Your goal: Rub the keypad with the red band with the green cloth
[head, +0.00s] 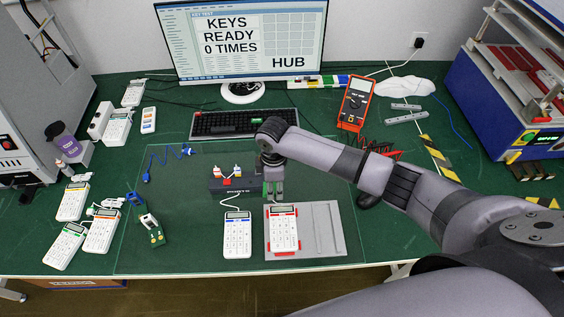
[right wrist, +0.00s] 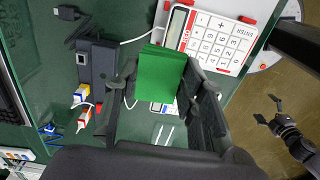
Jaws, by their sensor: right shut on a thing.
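The keypad with the red band (head: 283,232) lies face up on a grey plate (head: 319,228) near the table's front edge. It also shows at the top of the right wrist view (right wrist: 211,38). My right gripper (head: 273,190) is just behind its far end in the head view. The gripper is shut on the green cloth (right wrist: 160,82), which looks like a flat green block between the fingers. The cloth looks apart from the red-banded keys. My left gripper (right wrist: 269,111) shows only in the right wrist view, at the right, open and empty, away from the table.
A blue-banded keypad (head: 237,235) lies just left of the plate. More keypads (head: 73,202) lie at the left. A monitor (head: 243,45) reads "KEYS READY 0 TIMES". A red multimeter (head: 355,103) stands behind my right arm.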

